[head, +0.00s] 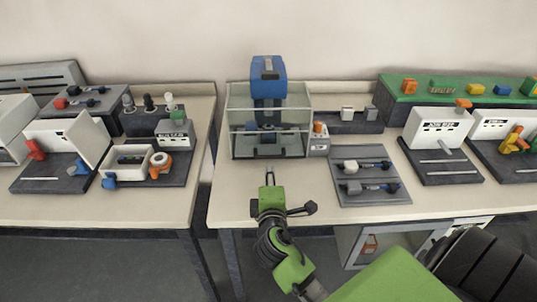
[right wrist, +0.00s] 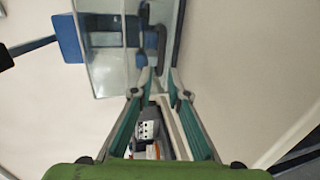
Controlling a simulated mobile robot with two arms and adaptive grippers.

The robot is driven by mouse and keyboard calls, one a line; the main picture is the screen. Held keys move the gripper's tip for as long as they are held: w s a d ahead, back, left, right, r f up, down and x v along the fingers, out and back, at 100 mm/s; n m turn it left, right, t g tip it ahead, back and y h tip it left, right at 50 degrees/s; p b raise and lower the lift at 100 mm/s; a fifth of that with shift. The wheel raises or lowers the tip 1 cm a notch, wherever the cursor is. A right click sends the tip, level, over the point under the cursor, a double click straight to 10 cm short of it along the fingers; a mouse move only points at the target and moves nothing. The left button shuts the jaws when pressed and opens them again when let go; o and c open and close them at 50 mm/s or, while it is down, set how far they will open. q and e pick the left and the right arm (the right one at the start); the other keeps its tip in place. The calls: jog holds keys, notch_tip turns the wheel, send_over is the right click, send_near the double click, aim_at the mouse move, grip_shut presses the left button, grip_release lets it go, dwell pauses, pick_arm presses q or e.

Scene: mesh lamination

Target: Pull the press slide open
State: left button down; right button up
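The press (head: 269,88) has a blue top unit and stands inside a clear-walled enclosure (head: 240,146) at the back of the middle table. A dark part low at its front (head: 268,152) may be the slide; I cannot make it out clearly. My right gripper (head: 270,177) is in front of the enclosure, apart from it, with its fingers pointing at it. In the right wrist view its fingertips (right wrist: 159,80) are a little apart with nothing between them, and the clear enclosure (right wrist: 103,70) and blue press part (right wrist: 68,38) lie beyond. My left gripper is out of view.
A small control box (head: 319,142) with an orange button stands right of the enclosure. Stations fill the left table (head: 110,208) and far right. The tabletop (head: 232,185) left of my gripper is clear.

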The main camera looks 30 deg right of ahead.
aim_at(269, 157)
jog(key=x, duration=0.4)
jog(key=shift+w+d, duration=0.15)
jog(key=shift+w, duration=0.05)
jog(key=x, duration=0.4)
jog(key=shift+w+f, duration=0.1)
jog(key=shift+f, duration=0.05)
jog(key=shift+w+d+f, duration=0.15)
jog(key=shift+w+d, duration=0.25)
jog(key=shift+w, duration=0.25)
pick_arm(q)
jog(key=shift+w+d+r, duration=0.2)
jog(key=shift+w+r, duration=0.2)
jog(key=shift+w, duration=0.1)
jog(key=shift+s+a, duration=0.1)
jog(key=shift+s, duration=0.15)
pick_arm(e)
grip_shut()
